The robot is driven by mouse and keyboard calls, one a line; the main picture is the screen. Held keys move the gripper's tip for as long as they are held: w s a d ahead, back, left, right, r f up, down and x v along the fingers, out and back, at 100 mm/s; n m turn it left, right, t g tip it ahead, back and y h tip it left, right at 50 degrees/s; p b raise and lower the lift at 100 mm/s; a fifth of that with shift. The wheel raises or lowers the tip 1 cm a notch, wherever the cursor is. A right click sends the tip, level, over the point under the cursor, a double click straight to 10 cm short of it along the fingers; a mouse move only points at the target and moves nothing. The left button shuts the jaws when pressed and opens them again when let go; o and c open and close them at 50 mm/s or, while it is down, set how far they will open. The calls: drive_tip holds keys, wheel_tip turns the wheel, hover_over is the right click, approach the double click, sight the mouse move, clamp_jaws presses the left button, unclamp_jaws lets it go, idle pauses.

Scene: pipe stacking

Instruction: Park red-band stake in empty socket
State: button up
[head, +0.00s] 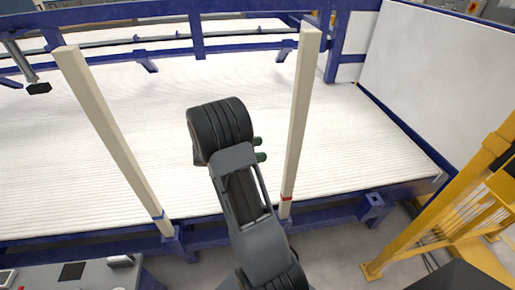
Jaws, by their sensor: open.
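The red-band stake (301,110) is a long pale square post with a red band near its foot. It stands upright at the blue frame's near rail, right of my arm; its socket is hard to make out. My gripper (262,149) shows as two green-tipped fingers, mostly hidden behind my wrist. It is open and empty, with a visible gap to the left of the red-band stake. An empty blue square socket (373,201) sits on the near rail, further right.
A blue-band stake (108,130) stands in a socket on the left. White pipes (380,140) cover the rack bed. A white panel (435,60) and a yellow frame (440,200) stand on the right. A grey bench (85,272) is at the lower left.

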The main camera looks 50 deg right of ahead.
sight(300, 121)
drive_tip(key=shift+h, duration=0.3)
drive_tip(key=p+x, duration=0.2)
drive_tip(key=x, duration=1.2)
drive_tip(key=shift+w+f, duration=0.1)
drive_tip(key=shift+w, duration=0.05)
clamp_jaws()
drive_tip(key=shift+r+p, duration=3.65)
drive_tip(key=shift+r, duration=1)
